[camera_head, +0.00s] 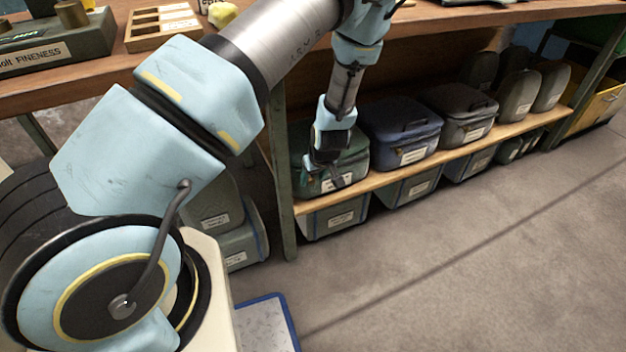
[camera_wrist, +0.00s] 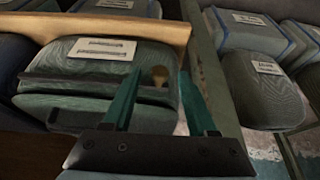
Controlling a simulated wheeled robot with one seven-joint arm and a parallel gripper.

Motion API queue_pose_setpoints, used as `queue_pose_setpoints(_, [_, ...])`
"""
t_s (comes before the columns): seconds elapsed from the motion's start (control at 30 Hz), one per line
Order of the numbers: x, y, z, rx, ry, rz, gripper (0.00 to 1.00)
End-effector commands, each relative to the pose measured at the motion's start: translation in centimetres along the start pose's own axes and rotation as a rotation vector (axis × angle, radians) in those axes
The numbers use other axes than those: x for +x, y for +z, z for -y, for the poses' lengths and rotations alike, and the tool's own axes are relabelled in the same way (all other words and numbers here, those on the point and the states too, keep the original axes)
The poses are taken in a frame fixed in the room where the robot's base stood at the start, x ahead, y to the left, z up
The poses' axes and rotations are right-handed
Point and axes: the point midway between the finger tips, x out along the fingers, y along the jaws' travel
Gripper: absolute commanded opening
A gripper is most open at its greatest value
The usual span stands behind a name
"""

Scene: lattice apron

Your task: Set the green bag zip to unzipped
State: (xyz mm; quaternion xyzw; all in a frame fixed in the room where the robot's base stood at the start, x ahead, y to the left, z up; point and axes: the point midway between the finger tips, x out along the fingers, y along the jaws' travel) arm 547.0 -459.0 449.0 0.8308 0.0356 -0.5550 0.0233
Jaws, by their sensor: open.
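The green bag (camera_head: 354,156) stands on the wooden lower shelf, at the left end of a row of bags. In the wrist view, the green bag (camera_wrist: 75,64) fills the upper left, with a pale label and a dark seam across its front. My gripper (camera_head: 325,170) is at the front of the bag and hides part of it. In the wrist view my gripper (camera_wrist: 162,73) is open, its two teal fingers apart. A small tan tab (camera_wrist: 159,76), perhaps the zip pull, shows between the fingertips. I cannot tell whether either finger touches it.
A blue bag (camera_head: 402,130) and a grey bag (camera_head: 458,112) stand to the right on the same shelf (camera_head: 470,150). Lidded bins (camera_head: 340,216) sit below. A green table leg (camera_head: 284,190) is close left of the bag.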

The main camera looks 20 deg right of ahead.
Motion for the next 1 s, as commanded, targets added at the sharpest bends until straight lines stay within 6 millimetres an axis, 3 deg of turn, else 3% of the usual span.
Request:
queue_pose_setpoints(0.37, [0.57,0.0,-0.01,0.0,0.0,0.0,0.58])
queue_pose_setpoints(0.87, [0.54,-0.01,-0.01,0.0,0.0,0.0,0.02])
queue_pose_setpoints(1.0, [0.54,-0.01,-0.01,0.0,0.0,0.0,0.0])
